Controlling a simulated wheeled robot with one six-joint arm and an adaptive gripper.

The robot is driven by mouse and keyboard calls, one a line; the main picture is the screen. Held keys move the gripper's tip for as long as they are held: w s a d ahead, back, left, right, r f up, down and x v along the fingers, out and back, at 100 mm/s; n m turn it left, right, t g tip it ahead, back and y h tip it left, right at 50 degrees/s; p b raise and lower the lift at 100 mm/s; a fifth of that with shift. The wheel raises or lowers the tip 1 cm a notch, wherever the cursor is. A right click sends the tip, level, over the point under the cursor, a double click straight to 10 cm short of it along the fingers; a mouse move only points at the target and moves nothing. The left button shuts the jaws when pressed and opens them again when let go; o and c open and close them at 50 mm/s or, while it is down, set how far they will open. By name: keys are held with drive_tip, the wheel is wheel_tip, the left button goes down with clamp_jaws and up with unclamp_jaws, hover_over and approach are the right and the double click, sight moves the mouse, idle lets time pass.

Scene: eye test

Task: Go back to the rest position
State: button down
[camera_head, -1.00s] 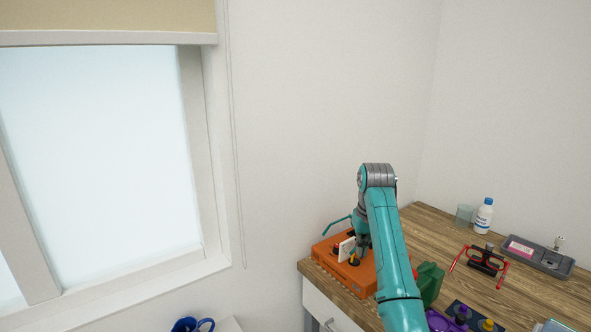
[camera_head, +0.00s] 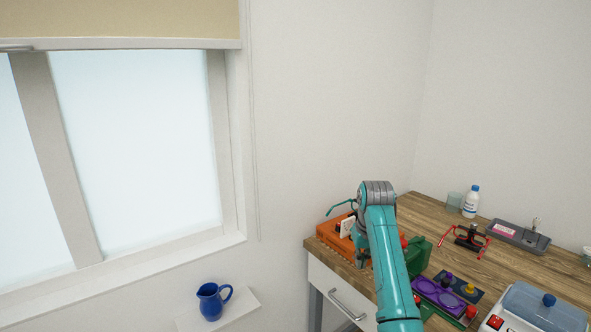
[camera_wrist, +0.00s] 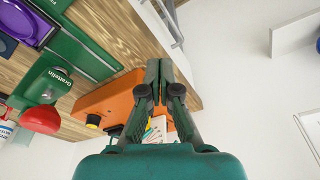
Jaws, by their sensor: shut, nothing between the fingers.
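My gripper (camera_head: 360,258) hangs at the end of my teal arm near the front left edge of the wooden table (camera_head: 522,270). In the wrist view my gripper (camera_wrist: 158,70) has its fingertips together, with nothing between them. The orange case (camera_head: 328,237) lies at the table's left corner, just left of my gripper, and my arm hides part of it. The orange case also shows behind the fingers in the wrist view (camera_wrist: 98,101). My gripper appears apart from it.
A green object with a red part (camera_head: 418,256) stands close right of my arm. A purple tray (camera_head: 440,297), a red-and-black stand (camera_head: 469,238), a grey tray (camera_head: 516,236) and a white bottle (camera_head: 471,203) are farther right. A blue jug (camera_head: 211,303) stands on a white ledge at left.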

drive_tip(key=s+f+t, duration=0.1)
drive_tip(key=s+f, duration=0.4)
drive_tip(key=f, duration=0.8)
drive_tip(key=s+f+t, duration=0.2)
drive_tip(key=s+f, duration=0.3)
drive_tip(key=f, duration=0.7)
drive_tip(key=s+f+t, duration=0.2)
drive_tip(key=s+f, duration=0.4)
drive_tip(key=s, duration=0.4)
drive_tip(key=s+f+t, duration=0.1)
drive_tip(key=s+f, duration=0.5)
drive_tip(key=s, duration=0.4)
drive_tip(key=s+r+m+t, duration=0.1)
drive_tip(key=s+r+t, duration=0.15)
drive_tip(key=s, duration=0.85)
drive_tip(key=s+r+t, duration=0.1)
drive_tip(key=s+r, duration=0.3)
drive_tip(key=s, duration=0.6)
drive_tip(key=s+r+t, duration=0.3)
drive_tip(key=s+r, duration=1.2)
drive_tip(key=r, duration=0.4)
drive_tip(key=shift+s, duration=0.2)
